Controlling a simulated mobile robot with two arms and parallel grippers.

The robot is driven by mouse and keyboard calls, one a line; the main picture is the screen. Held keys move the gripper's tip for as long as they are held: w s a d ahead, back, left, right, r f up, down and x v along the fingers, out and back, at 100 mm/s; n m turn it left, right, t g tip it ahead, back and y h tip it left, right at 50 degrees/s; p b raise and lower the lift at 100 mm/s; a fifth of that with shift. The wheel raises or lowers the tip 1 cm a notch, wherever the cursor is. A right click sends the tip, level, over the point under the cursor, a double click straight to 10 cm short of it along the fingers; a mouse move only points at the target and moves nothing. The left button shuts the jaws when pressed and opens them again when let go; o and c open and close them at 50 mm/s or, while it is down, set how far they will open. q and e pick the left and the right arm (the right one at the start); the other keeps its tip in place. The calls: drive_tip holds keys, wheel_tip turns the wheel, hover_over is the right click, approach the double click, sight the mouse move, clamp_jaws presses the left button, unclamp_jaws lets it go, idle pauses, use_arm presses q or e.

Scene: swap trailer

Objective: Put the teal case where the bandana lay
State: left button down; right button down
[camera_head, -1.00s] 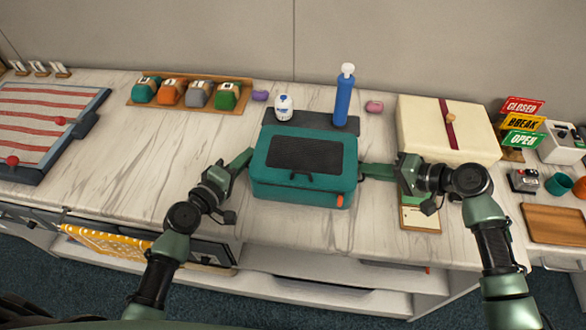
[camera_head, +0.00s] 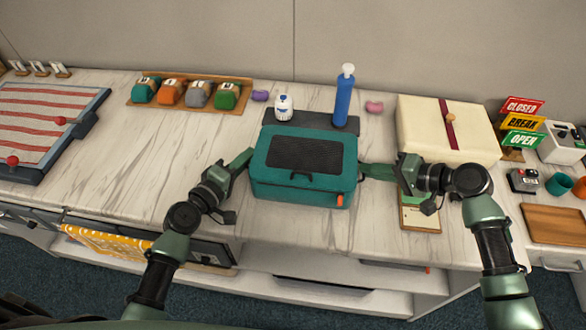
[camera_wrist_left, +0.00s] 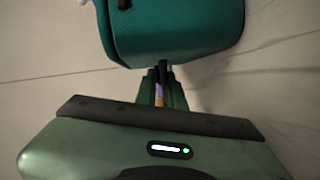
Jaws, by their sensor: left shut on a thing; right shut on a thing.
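The teal case (camera_head: 300,189), with a dark panel on its lid and a dark front handle, is upright at the middle of the counter. My left gripper (camera_head: 249,160) is shut at its left end, and my right gripper (camera_head: 364,171) is shut at its right end, so both hold it. In the left wrist view the teal case (camera_wrist_left: 180,35) fills the top, just beyond the shut fingers (camera_wrist_left: 162,82). I cannot tell whether its underside touches the counter. A yellow patterned cloth (camera_head: 105,241), perhaps the bandana, hangs on the counter's front at the left.
Behind the case are a dark mat (camera_head: 315,123), a white bottle (camera_head: 283,108) and a tall blue bottle (camera_head: 343,97). A cream box (camera_head: 425,135) stands right, above a small card (camera_head: 420,218). A striped board (camera_head: 35,130) lies left. The marble counter (camera_head: 130,165) is clear left of the case.

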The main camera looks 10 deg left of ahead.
use_arm(q)
drive_tip(key=shift+a, duration=0.1)
use_arm(e)
drive_tip(key=shift+r, duration=0.1)
idle(0.3)
